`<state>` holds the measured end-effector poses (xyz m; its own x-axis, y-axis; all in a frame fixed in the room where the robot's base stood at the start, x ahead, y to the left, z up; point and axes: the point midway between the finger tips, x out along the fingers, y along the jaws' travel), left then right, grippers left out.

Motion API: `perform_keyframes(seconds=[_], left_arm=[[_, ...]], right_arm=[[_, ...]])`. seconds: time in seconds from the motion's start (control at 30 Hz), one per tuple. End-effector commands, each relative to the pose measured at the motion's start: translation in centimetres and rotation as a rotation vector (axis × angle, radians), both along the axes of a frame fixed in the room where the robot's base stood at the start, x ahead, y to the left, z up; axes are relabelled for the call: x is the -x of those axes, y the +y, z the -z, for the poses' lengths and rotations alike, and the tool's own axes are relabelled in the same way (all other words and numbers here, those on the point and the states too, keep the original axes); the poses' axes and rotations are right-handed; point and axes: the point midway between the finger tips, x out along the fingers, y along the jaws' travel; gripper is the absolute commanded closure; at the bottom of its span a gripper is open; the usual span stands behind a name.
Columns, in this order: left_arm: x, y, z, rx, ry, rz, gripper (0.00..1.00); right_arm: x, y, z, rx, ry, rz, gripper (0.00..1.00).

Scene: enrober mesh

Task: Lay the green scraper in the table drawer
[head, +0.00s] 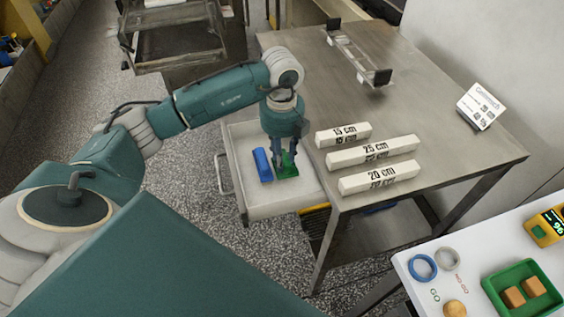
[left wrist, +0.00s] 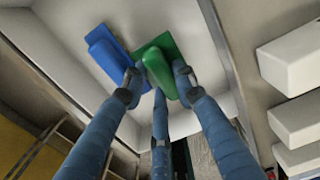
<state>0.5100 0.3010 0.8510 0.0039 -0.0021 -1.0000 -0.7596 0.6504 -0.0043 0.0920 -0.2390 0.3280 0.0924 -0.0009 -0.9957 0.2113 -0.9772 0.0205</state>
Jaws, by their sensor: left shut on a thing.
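The green scraper (head: 288,164) is in the grasp of my left gripper (head: 286,152), over the open table drawer (head: 300,195). In the left wrist view the green scraper (left wrist: 160,62) sits between the fingertips of my left gripper (left wrist: 160,85), inside the outline of the drawer (left wrist: 188,22). I cannot tell whether it touches the drawer floor. A blue scraper (head: 263,165) lies in the drawer just left of the green one; it also shows in the left wrist view (left wrist: 110,55). My right gripper is not in view.
Three white bars marked 15 cm (head: 343,136), 25 cm (head: 372,152) and 20 cm (head: 378,178) lie on the metal table (head: 440,120) right of the drawer. A rack (head: 358,55) and a sign (head: 481,106) stand farther back. A white bench (head: 470,275) holds a green tray (head: 522,290).

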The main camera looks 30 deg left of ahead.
Motion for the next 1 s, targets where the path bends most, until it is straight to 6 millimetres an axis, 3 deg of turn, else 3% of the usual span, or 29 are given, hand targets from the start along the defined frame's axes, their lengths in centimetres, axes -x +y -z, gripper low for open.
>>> perform_keyframes(seconds=[0.2,0.57,0.6,0.67,1.0], left_arm=[[0.1,0.0,3.0,-0.001,0.002,-0.001,1.0],[0.0,0.0,3.5,-0.001,0.001,-0.001,1.0],[0.0,0.0,3.4,-0.001,0.001,-0.001,0.68],[0.0,0.0,3.4,-0.001,0.002,-0.001,0.56],[0.0,0.0,3.1,-0.001,0.001,-0.001,0.53]], right_arm=[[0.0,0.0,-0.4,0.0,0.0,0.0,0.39],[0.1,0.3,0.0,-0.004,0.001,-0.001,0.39],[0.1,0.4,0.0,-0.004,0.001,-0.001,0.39],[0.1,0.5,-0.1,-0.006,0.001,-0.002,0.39],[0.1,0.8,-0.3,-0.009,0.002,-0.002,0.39]])
